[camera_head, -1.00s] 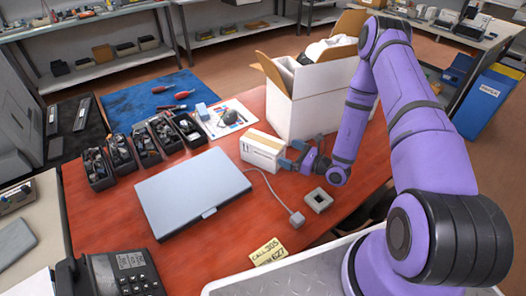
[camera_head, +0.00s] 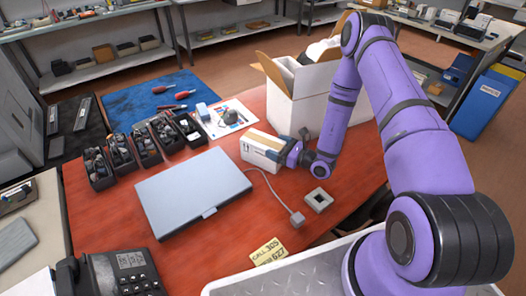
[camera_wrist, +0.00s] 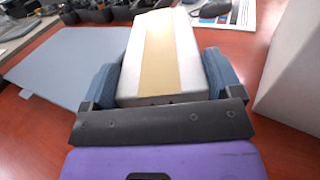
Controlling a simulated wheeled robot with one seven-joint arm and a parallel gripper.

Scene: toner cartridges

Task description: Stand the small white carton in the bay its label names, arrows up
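The small white carton (camera_head: 258,150) lies on the red table with a tan tape strip along its top. Its label side is partly covered by a finger, and I cannot read the print. My gripper (camera_head: 285,150) is at the carton's right end, low over the table. In the wrist view, the blue fingers of my gripper (camera_wrist: 162,84) stand on either side of the carton (camera_wrist: 192,60), very close to its sides. I cannot tell whether they press on it. No labelled bay for it is clearly recognisable.
A large open white box (camera_head: 300,105) stands just behind the carton. Black parts bins (camera_head: 147,148) and a yellow note (camera_head: 268,252) are also on the table.

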